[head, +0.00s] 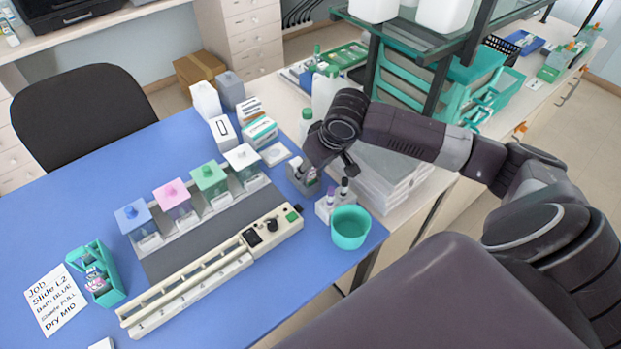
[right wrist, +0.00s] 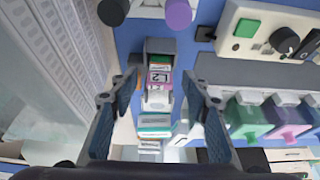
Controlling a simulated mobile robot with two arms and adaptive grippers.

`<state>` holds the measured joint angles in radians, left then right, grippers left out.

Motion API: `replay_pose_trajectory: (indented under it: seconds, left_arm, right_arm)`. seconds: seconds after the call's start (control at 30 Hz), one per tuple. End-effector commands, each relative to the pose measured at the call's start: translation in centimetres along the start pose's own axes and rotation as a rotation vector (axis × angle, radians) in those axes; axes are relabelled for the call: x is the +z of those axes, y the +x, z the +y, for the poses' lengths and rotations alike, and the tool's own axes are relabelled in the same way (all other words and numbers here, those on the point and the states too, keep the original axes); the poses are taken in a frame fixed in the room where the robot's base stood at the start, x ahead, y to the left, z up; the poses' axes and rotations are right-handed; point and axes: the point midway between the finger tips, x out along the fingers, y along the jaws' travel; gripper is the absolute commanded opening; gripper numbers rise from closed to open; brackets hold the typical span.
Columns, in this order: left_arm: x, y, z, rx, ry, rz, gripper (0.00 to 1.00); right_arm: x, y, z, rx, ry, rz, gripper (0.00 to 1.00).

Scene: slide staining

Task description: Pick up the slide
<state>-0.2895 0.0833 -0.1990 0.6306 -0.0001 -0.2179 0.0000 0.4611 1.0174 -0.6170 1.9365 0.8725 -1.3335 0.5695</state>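A slide labelled L2 with a pink end (right wrist: 158,78) stands in a small grey holder (right wrist: 159,46) among other slides in the right wrist view. The grey holder also shows in the head view (head: 297,176), partly behind my right gripper (head: 328,172). In the right wrist view my right gripper (right wrist: 158,115) is open, its two fingers spread on either side of the slide row, with nothing held. Whether the fingers touch anything cannot be told. A note (head: 55,300) reads Slide L2, bath BLUE, shade FULL, dry MID. My left gripper is not in view.
Blue (head: 133,216), pink (head: 174,196), green (head: 210,178) and white (head: 243,158) lidded baths stand behind a long cream device (head: 215,272). A teal cup (head: 350,228) and a white bottle block (head: 325,207) stand close to my right gripper. A teal rack (head: 112,290) is at left.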

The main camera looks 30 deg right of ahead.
Motion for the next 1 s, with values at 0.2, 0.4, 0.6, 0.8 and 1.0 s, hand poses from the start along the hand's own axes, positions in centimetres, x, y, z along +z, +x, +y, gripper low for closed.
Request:
replay_pose_trajectory:
  seconds: [0.2,0.4,0.6,0.8,1.0]
  left_arm:
    - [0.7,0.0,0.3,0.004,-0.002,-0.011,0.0]
    - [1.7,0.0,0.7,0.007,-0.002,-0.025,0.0]
    - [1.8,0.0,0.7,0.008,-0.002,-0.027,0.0]
    - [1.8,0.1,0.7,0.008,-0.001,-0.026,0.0]
    - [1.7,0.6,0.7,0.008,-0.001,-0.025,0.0]
  right_arm:
    - [0.0,0.0,0.0,0.0,0.0,0.0,0.19]
    - [-0.1,-0.1,0.0,0.0,0.0,0.001,0.0]
    - [-0.1,-0.1,0.0,0.001,0.0,0.001,0.0]
    - [-0.5,-0.9,0.1,0.001,0.001,0.004,0.0]
    - [-1.7,-3.5,0.1,0.001,0.001,0.006,0.0]
